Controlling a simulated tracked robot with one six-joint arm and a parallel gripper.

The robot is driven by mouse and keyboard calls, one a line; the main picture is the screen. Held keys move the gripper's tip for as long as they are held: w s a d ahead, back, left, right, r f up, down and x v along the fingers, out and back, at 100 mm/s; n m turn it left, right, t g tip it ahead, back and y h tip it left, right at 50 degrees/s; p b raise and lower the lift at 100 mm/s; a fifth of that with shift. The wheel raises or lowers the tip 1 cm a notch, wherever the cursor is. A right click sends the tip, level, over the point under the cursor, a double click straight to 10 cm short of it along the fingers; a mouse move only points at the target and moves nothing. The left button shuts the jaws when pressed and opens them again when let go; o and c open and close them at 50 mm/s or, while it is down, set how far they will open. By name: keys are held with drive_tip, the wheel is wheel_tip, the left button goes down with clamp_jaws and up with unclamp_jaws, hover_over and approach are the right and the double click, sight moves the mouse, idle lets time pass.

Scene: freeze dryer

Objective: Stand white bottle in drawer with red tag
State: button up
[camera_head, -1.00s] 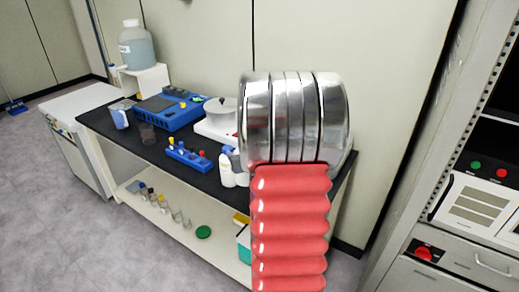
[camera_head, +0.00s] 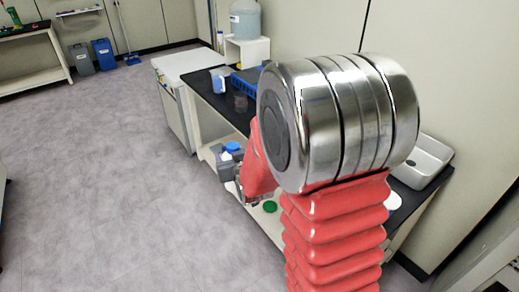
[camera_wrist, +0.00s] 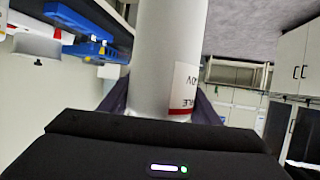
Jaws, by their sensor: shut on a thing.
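A white bottle (camera_wrist: 160,55) fills the middle of the wrist view, with a white and red label (camera_wrist: 184,88) on its side. My gripper (camera_wrist: 160,103) is shut on it, with a dark finger on each side. The bottle's ends are out of that view. In the head view my gripper (camera_head: 230,160) is small and partly hidden behind my red arm, in front of the bench's left part. The drawer with the red tag is not identifiable in either current view.
The black-topped bench (camera_head: 205,92) carries a blue rack (camera_head: 246,82) and a white basin (camera_head: 424,160). A large clear jug (camera_head: 244,20) stands on a white stand behind. A green disc (camera_head: 270,207) lies on the lower shelf. Open grey floor (camera_head: 110,170) is at left.

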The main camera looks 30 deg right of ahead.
drive_tip(key=a+n+y, duration=0.2)
drive_tip(key=a, duration=1)
drive_tip(key=shift+w+r, duration=0.15)
drive_tip(key=shift+w, duration=0.1)
